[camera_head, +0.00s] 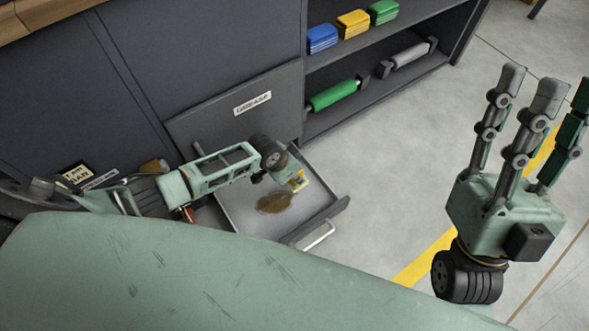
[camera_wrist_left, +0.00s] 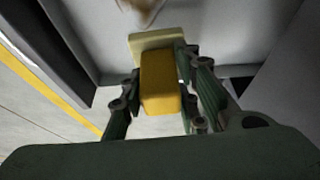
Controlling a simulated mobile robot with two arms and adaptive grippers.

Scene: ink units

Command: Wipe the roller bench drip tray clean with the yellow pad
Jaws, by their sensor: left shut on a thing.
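The drip tray (camera_head: 240,212) is a grey, shallow pulled-out drawer at the foot of the dark bench. A brown stain (camera_head: 274,203) lies on its floor, and brown also shows at the top of the left wrist view (camera_wrist_left: 142,10). My left gripper (camera_head: 290,176) is over the tray's right part, beside the stain. It is shut on the yellow pad (camera_wrist_left: 160,82), which has a paler, cream face at its far end. I cannot tell whether the pad touches the tray floor. My right gripper (camera_head: 532,95) stands upright over the floor at the right, fingers apart and empty.
The shelf above the tray holds blue (camera_head: 322,38), yellow (camera_head: 353,24) and green (camera_head: 384,11) blocks. Below them lie a green roller (camera_head: 338,95) and a grey roller (camera_head: 406,57). The tray has a raised front with a pale handle (camera_head: 317,236). The floor to the right is clear.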

